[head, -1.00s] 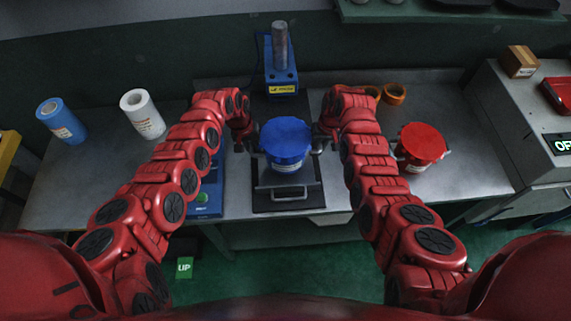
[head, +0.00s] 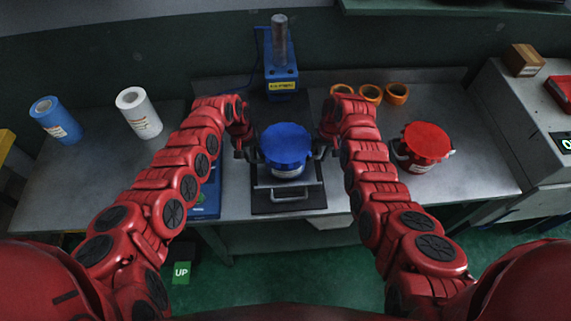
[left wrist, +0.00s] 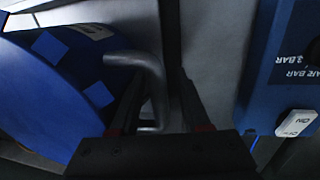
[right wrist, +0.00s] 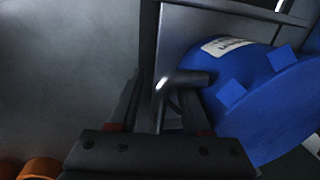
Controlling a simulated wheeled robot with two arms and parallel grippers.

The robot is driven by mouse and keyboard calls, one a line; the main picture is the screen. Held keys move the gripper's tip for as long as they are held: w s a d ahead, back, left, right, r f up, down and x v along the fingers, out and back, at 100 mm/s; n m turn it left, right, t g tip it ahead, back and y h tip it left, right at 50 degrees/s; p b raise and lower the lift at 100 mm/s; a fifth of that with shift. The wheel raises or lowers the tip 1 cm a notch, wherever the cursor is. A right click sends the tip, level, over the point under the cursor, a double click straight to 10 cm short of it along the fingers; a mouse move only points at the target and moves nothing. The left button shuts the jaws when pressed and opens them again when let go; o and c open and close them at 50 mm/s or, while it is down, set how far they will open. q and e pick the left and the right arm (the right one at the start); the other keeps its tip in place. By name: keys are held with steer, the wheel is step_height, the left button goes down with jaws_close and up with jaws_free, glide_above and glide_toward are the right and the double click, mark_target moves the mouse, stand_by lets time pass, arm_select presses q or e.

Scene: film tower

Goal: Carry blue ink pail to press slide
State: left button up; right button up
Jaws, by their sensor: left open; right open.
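The blue ink pail (head: 286,148) stands upright on the dark press slide (head: 289,200), which has a front handle and lies in front of the blue press (head: 281,75). My left gripper (head: 249,153) is at the pail's left side. In the left wrist view its open fingers (left wrist: 155,110) are on either side of a grey pail handle (left wrist: 150,75). My right gripper (head: 322,151) is at the pail's right side. In the right wrist view its open fingers (right wrist: 158,110) are around the other grey handle (right wrist: 180,80). The pail's underside is hidden.
A red pail (head: 425,146) stands to the right on the bench (head: 460,185). Several orange tape rolls (head: 371,93) lie behind my right arm. A blue roll (head: 55,119) and a white roll (head: 139,112) stand at the left. A blue device (head: 206,195) lies left of the slide.

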mark_target(320, 149)
arm_select(q)
steer(key=r, duration=0.2)
steer(key=a+r, duration=0.1)
steer(key=r, duration=0.4)
steer(key=shift+a+r, duration=0.15)
steer(key=shift+r, duration=0.2)
arm_select(e)
steer(key=shift+r, duration=0.15)
steer(key=r, duration=0.4)
steer(key=d+r, duration=0.1)
steer(key=r, duration=0.1)
steer(key=shift+w+r, duration=0.15)
steer(key=shift+r, duration=0.1)
steer(key=shift+d+r, duration=0.15)
steer(key=shift+r, duration=0.15)
